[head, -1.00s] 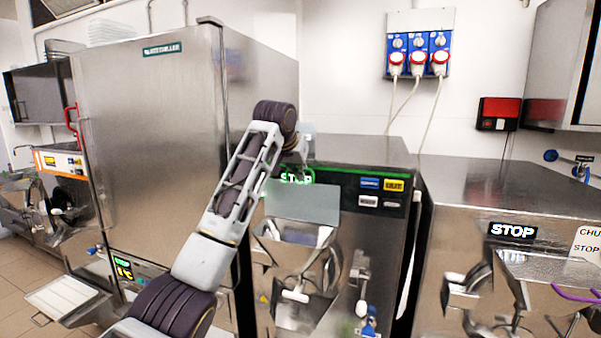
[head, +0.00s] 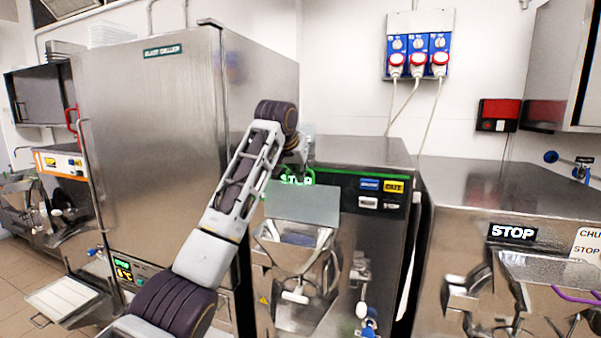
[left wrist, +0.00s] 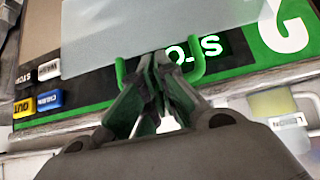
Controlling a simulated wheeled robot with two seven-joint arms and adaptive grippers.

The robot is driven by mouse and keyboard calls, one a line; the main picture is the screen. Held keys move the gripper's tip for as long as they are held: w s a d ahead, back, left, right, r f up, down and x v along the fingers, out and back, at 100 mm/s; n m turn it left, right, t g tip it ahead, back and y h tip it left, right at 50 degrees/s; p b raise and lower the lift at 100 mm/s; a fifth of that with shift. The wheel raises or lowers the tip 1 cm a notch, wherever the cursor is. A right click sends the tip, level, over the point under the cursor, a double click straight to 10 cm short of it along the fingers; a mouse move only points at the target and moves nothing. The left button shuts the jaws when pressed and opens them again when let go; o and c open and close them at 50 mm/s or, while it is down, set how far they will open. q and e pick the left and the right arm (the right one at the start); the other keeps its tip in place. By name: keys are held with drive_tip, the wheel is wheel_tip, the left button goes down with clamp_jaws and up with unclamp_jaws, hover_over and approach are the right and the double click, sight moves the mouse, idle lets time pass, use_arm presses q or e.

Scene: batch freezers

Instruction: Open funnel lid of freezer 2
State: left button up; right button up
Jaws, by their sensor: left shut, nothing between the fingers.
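Freezer 2 (head: 380,230) is the steel machine with a green strip and a lit green STOP display (head: 297,179). Its funnel lid (head: 303,204) is a flat grey plate that stands raised above the funnel (head: 292,255), whose opening shows below it. In the left wrist view the lid (left wrist: 150,30) fills the top, with a green U-shaped handle (left wrist: 200,68) at its edge. My left gripper (left wrist: 157,65) is shut and empty, its fingertips at the handle; I cannot tell if they touch it. In the head view my arm partly hides this gripper (head: 298,152). My right gripper is out of view.
A tall steel blast chiller (head: 150,150) stands close on the left, behind my arm. Another freezer (head: 500,200) with a STOP label and a purple handle (head: 577,297) stands on the right. Blue sockets with cables (head: 417,55) are on the wall behind.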

use_arm(q)
drive_tip(key=o, duration=0.3)
idle(1.2)
drive_tip(key=shift+o, duration=0.2)
drive_tip(key=shift+s, duration=0.1)
